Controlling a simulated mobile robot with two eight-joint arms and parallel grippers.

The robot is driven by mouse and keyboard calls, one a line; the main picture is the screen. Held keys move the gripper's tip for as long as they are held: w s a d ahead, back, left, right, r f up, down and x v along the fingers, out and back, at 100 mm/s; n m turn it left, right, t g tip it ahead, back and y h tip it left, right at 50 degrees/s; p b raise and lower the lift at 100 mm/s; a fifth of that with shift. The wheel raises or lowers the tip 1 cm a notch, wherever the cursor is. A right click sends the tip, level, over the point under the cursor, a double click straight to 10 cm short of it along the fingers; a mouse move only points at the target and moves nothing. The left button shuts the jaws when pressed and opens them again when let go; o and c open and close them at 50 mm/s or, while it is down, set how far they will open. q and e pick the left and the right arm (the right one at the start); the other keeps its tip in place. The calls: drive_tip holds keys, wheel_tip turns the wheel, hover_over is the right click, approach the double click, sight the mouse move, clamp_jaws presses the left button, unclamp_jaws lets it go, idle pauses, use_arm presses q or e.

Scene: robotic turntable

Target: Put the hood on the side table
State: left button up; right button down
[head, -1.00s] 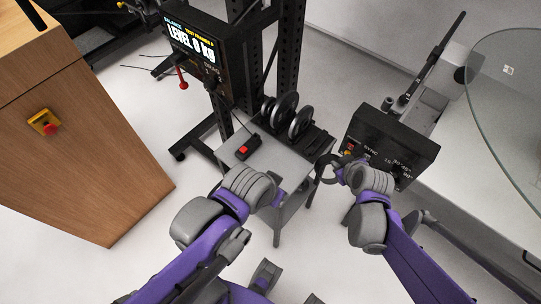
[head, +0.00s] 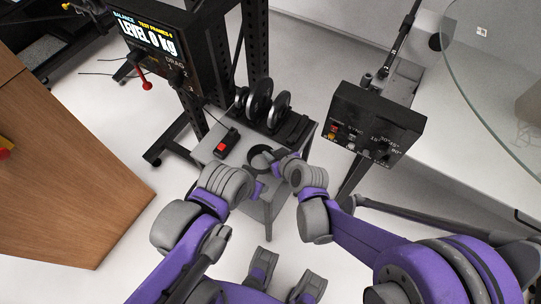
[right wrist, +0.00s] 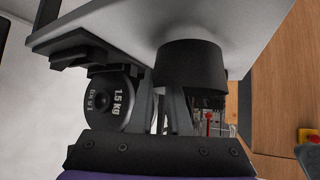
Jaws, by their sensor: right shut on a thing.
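The hood (head: 261,157) is a short black cylinder that looks like a dark ring from above. My right gripper (head: 279,163) is shut on its near right side. The hood shows over the front right part of the grey side table (head: 212,148). In the right wrist view the hood (right wrist: 192,68) sits close against the pale table top (right wrist: 130,22); I cannot tell if it touches. My left gripper (head: 260,190) is near the table's front edge, its fingers mostly hidden by its wrist.
Black weight discs (head: 261,101) stand at the table's back. A control box (head: 372,125) stands to the right, a screen (head: 150,42) at the back left, and a wooden cabinet (head: 70,170) at the left.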

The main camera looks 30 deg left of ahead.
drive_tip(key=shift+f, duration=0.75)
drive_tip(key=c, duration=0.8)
unclamp_jaws()
drive_tip(key=shift+c, duration=0.2)
drive_tip(key=p+v, duration=0.1)
drive_tip(key=v, duration=1.1)
drive_tip(key=shift+p, duration=0.3)
